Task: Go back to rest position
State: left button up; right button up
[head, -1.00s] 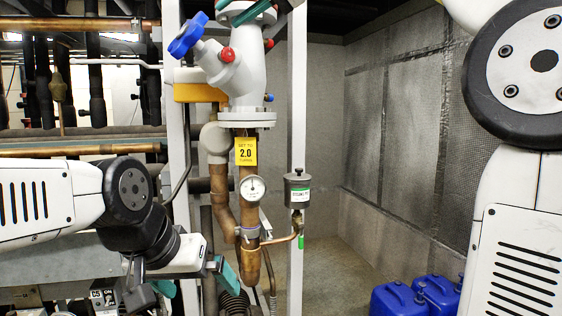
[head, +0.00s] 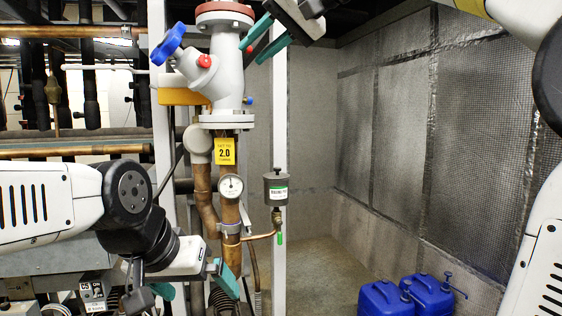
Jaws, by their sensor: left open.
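My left gripper (head: 197,284) is at the lower left, its two teal fingers spread apart beside the lower part of the copper pipe (head: 230,212). Nothing shows between them. My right gripper (head: 262,41) hangs in from the top, just right of the grey valve body (head: 222,75). Its two teal fingers are apart and look empty. Its arm curves in from the right edge. The valve has a blue handwheel (head: 168,44) on its upper left.
A yellow tag (head: 225,151), a round gauge (head: 231,187) and a grey canister (head: 276,188) are on the pipework. A white post (head: 279,140) stands close behind. Blue jugs (head: 388,299) stand on the floor at right; the floor between is open.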

jog(key=s+d+f+m+h, duration=0.1)
jog(key=s+d+f, duration=0.4)
jog(key=f, duration=0.9)
jog(key=s+d+f+g+h, duration=0.1)
jog(key=s+d+f+h, duration=0.3)
jog(key=f, duration=1)
jog(key=s+d+f+m+g+h, duration=0.1)
jog(key=s+d+f+h, duration=0.2)
jog(key=f, duration=1.1)
jog(key=s+d, duration=0.3)
jog(key=d, duration=0.3)
jog(key=shift+d+m, duration=0.3)
jog(key=shift+d, duration=0.05)
jog(key=shift+o, duration=0.2)
